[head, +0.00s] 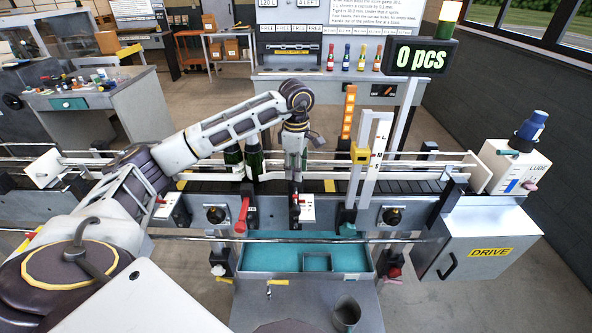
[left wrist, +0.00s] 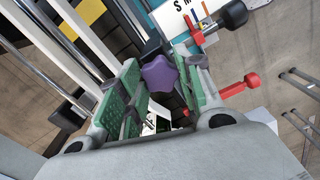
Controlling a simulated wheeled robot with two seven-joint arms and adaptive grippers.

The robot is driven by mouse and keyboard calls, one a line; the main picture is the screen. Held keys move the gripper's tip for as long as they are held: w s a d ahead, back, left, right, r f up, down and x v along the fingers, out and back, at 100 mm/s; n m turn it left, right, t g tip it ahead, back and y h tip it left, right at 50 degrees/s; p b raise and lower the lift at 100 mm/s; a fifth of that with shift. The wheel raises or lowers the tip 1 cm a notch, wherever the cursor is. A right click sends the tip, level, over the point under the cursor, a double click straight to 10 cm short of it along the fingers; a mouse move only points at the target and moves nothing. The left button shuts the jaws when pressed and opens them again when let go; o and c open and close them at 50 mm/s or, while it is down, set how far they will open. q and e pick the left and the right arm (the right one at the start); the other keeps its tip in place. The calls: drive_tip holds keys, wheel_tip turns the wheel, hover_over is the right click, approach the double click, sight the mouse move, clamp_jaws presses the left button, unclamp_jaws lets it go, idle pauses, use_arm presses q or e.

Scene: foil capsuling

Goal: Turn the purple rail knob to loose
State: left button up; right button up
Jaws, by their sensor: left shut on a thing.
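The purple rail knob (left wrist: 160,75) is a star-shaped knob that shows in the left wrist view between the green finger pads. My left gripper (left wrist: 158,80) is shut on it, with one finger on each side. In the head view my left gripper (head: 296,205) points down at the front rail of the conveyor and hides the knob. A white label plate (head: 308,207) is just to its right; I cannot read its setting. My right gripper is not in view.
A red lever (head: 242,214) stands left of the gripper on the conveyor front. Dark green bottles (head: 253,161) stand on the belt behind. A white post (head: 373,150) rises to the right. A teal tray (head: 265,258) lies below.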

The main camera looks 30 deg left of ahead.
use_arm(q)
drive_tip(key=n, duration=0.4)
drive_tip(key=shift+n+b, duration=0.3)
drive_tip(key=shift+b, duration=0.1)
drive_tip(key=n, duration=0.4)
drive_tip(key=shift+r, duration=0.1)
drive_tip(key=n, duration=0.4)
drive_tip(key=shift+w+a+n+b, duration=0.1)
drive_tip(key=shift+n+b, duration=0.2)
drive_tip(key=shift+n, duration=2.3)
drive_tip(key=o, duration=1)
drive_tip(key=shift+o, duration=0.2)
drive_tip(key=shift+r, duration=0.1)
